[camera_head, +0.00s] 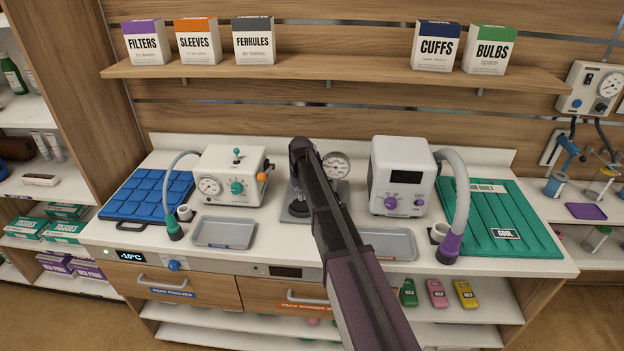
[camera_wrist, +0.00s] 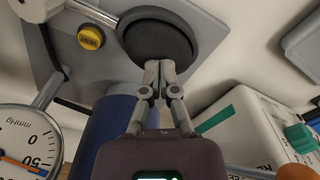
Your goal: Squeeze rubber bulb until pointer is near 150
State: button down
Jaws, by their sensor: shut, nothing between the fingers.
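The dial gauge (camera_head: 336,166) stands at the back of the counter, behind my arm. In the wrist view the gauge (camera_wrist: 32,140) is cut off at the left; its orange pointer seems to lie near the 50 mark. A black round rubber piece (camera_wrist: 185,28), apparently the bulb, sits on a grey plate (camera_wrist: 215,88). My gripper (camera_wrist: 158,66) is shut and empty, with its fingertips over the black piece; I cannot tell whether they touch it.
A yellow VENT button (camera_wrist: 91,37) and a blue cylinder (camera_wrist: 108,125) are close to my gripper. A white machine (camera_head: 232,175) stands to the left, another (camera_head: 402,177) to the right. Grey trays (camera_head: 223,232) lie in front. A shelf (camera_head: 340,75) with boxes runs above.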

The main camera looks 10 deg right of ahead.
jog(key=shift+f, duration=0.15)
jog(key=shift+f+b, duration=1.05)
jog(key=shift+b, duration=0.15)
jog(key=shift+r+p, duration=1.2)
jog(key=shift+f, duration=0.2)
jog(key=shift+f+b, duration=0.85)
jog(key=shift+b, duration=0.2)
jog(key=shift+r, duration=0.1)
jog(key=shift+r+p, duration=0.95)
jog(key=shift+p, duration=0.1)
jog(key=shift+f, duration=0.2)
